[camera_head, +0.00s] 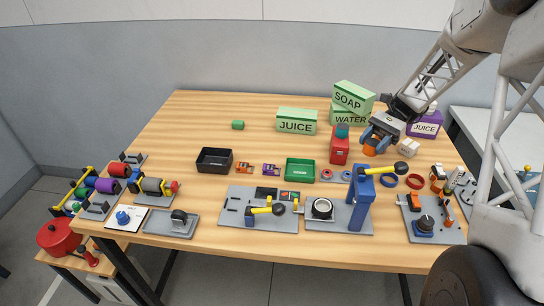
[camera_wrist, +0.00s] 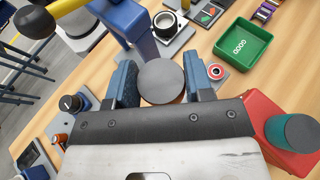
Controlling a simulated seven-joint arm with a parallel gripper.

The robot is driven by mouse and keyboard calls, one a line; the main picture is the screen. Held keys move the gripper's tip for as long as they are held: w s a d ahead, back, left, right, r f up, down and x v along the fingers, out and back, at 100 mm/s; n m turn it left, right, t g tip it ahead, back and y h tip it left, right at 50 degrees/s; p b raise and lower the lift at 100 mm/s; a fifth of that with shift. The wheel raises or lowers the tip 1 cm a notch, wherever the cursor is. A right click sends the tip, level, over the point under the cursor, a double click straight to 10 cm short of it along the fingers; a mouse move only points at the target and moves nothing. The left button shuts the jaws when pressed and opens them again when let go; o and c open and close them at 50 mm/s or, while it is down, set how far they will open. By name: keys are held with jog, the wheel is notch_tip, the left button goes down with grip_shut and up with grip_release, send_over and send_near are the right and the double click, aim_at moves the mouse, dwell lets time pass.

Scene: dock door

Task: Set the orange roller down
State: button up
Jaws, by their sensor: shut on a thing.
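In the wrist view the roller's round grey end (camera_wrist: 161,82) sits between the two blue fingers (camera_wrist: 160,88). Whether its lower end touches the table is hidden.
The blue post with a yellow lever (camera_head: 361,196) stands just in front of my gripper. Behind are soap, water and juice boxes (camera_head: 296,121). A green tray (camera_head: 300,170) is to the left.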

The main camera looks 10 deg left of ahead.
jog(key=s+a+n+h, duration=0.1)
jog(key=a+n+h, duration=0.2)
jog(key=n+h, duration=0.1)
jog(key=s+a+n+g+h, duration=0.1)
jog(key=s+a+n+h, duration=0.1)
jog(key=n+h, duration=0.3)
jog(key=s+a+n+g+h, duration=0.1)
jog(key=a+n+h, duration=0.2)
jog(key=n+h, duration=0.2)
jog(key=shift+s+a+h, duration=0.25)
jog(key=shift+a+h, duration=0.15)
jog(key=shift+h, duration=0.4)
jog(key=a+r+n+t+h, duration=0.3)
jog(key=a+r+n+t, duration=0.1)
jog(key=a+n+t, duration=0.45)
jog(key=a+r+n+t+h, duration=0.3)
jog(key=a+r+n+t, duration=0.2)
jog(key=a+n+t, duration=0.35)
jog(key=f, duration=1.7)
jog(key=shift+w+d+f, duration=0.2)
jog(key=shift+d+f, duration=0.1)
jog(key=shift+d, duration=0.05)
jog(key=shift+w, duration=0.1)
